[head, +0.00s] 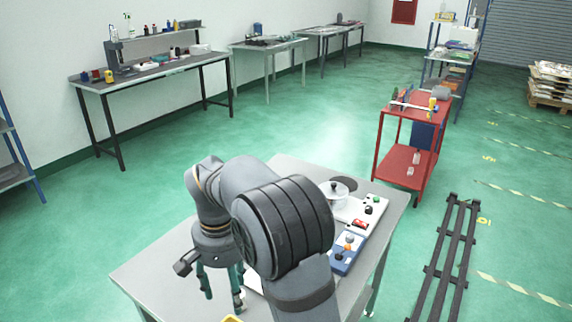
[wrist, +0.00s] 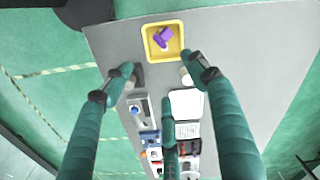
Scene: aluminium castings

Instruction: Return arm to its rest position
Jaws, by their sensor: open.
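My gripper (head: 222,288) hangs at the left of my arm in the head view, fingers pointing down over the grey table (head: 150,272). In the wrist view my gripper (wrist: 156,67) has its teal fingers spread wide, with nothing between them. A yellow tray (wrist: 149,50) with a purple part (wrist: 163,38) inside lies beyond the fingertips. Only a sliver of the yellow tray (head: 232,318) shows at the bottom of the head view. My arm hides the middle of the table.
A blue control box (head: 347,254), a white panel (head: 373,216) and a pot-like silver item (head: 335,194) stand on the table's right side. A red cart (head: 404,156) stands behind, and a dark rack (head: 446,258) lies on the floor at right. The table's left end is clear.

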